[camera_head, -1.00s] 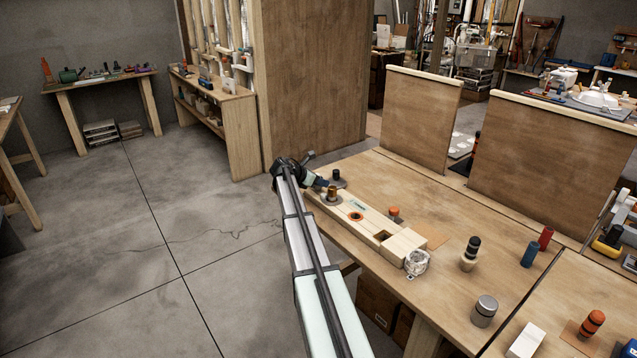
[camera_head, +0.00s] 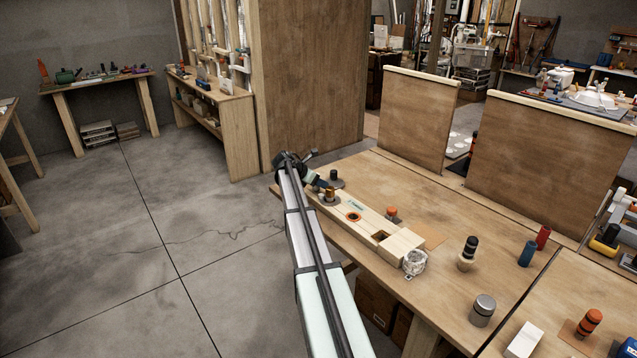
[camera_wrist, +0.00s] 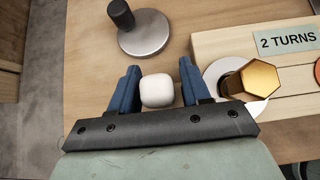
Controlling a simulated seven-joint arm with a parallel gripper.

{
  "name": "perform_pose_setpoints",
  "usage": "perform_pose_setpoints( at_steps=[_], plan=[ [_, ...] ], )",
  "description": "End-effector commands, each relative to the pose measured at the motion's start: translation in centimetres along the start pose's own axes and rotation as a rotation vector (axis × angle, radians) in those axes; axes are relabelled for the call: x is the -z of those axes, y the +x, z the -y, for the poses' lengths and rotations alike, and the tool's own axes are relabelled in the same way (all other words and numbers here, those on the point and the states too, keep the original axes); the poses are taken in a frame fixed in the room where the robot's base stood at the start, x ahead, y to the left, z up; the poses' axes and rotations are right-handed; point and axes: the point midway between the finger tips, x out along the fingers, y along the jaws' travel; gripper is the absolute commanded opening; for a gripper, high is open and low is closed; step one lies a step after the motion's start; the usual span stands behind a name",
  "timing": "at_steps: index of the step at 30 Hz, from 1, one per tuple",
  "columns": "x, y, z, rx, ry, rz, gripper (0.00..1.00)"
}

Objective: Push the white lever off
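A white rounded block (camera_wrist: 157,90), which looks like the end of the white lever, shows between my gripper's blue fingers in the wrist view. My gripper (camera_wrist: 158,82) is open around it, with a small gap on the right side; I cannot tell whether the left finger touches it. The rest of the lever is hidden, perhaps under the dark gripper body. A white pointed tip (camera_wrist: 257,107) shows just right of the gripper body. In the head view my gripper (camera_head: 317,183) is at the workbench's left end, and the white block cannot be made out.
A metal disc with a black knob (camera_wrist: 145,34) stands just beyond the fingers. The workbench (camera_head: 440,215) holds several other fixtures to the right.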

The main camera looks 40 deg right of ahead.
Motion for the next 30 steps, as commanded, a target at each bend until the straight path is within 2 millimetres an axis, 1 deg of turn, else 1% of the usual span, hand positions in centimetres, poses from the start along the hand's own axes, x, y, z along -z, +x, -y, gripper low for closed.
perform_pose_setpoints(
  at_steps=[9,11,14,17,27,30],
  plan=[
    [0.0,0.0,0.0,0.0,0.0,0.002,0.53],
    [0.0,-0.3,0.0,0.0,0.0,0.002,0.53],
    [0.0,-1.2,0.1,0.0,0.0,0.002,0.53],
    [0.0,-2.7,0.1,-0.001,0.0,0.002,0.53],
    [0.0,-9.3,0.0,-0.002,0.0,0.002,0.53],
    [0.0,-10.9,0.1,-0.001,0.0,0.002,0.53]
  ],
)
